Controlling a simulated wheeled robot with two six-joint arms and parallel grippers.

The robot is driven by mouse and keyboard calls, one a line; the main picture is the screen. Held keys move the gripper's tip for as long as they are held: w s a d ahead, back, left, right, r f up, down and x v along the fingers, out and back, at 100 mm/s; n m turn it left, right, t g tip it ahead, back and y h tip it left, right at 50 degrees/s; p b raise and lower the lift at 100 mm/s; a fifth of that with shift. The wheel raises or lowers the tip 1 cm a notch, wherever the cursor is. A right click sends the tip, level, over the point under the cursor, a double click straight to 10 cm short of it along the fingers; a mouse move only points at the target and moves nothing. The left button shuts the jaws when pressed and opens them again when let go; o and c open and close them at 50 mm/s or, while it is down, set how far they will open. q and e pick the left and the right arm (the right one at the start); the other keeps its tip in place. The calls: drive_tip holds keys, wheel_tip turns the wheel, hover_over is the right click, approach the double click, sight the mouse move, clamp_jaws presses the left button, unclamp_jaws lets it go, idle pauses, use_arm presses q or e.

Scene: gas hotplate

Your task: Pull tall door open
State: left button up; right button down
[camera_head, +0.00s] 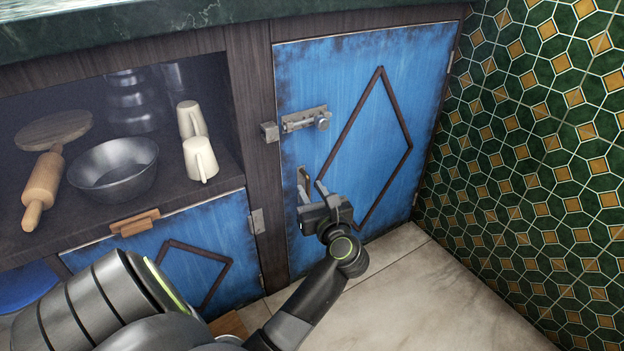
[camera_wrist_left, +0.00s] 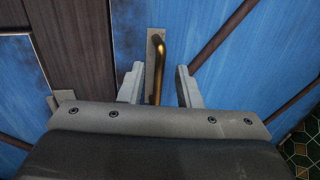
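The tall door (camera_head: 375,85) is blue with a dark diamond moulding, and it looks shut in its dark wood frame. Its handle (camera_head: 303,176) is a small upright bar at the door's left side, partly hidden by my left gripper (camera_head: 311,190). In the left wrist view the brass-coloured handle (camera_wrist_left: 159,65) stands between the two fingers of my left gripper (camera_wrist_left: 160,85). The fingers are apart, with a visible gap on each side of the handle. A metal bolt latch (camera_head: 304,120) is above the handle; its catch block (camera_head: 270,132) sits on the frame. My right gripper is not in view.
To the left, an open shelf holds a rolling pin (camera_head: 43,188), a metal bowl (camera_head: 113,172) and cream mugs (camera_head: 200,158). A lower blue door (camera_head: 232,215) with a wooden handle (camera_head: 134,222) is below. A tiled wall (camera_head: 540,160) stands close on the right. The floor (camera_head: 420,300) in front is clear.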

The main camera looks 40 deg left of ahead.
use_arm(q)
drive_tip(key=shift+w+a, duration=0.2)
drive_tip(key=shift+a, duration=0.25)
clamp_jaws()
drive_tip(key=shift+d, duration=0.15)
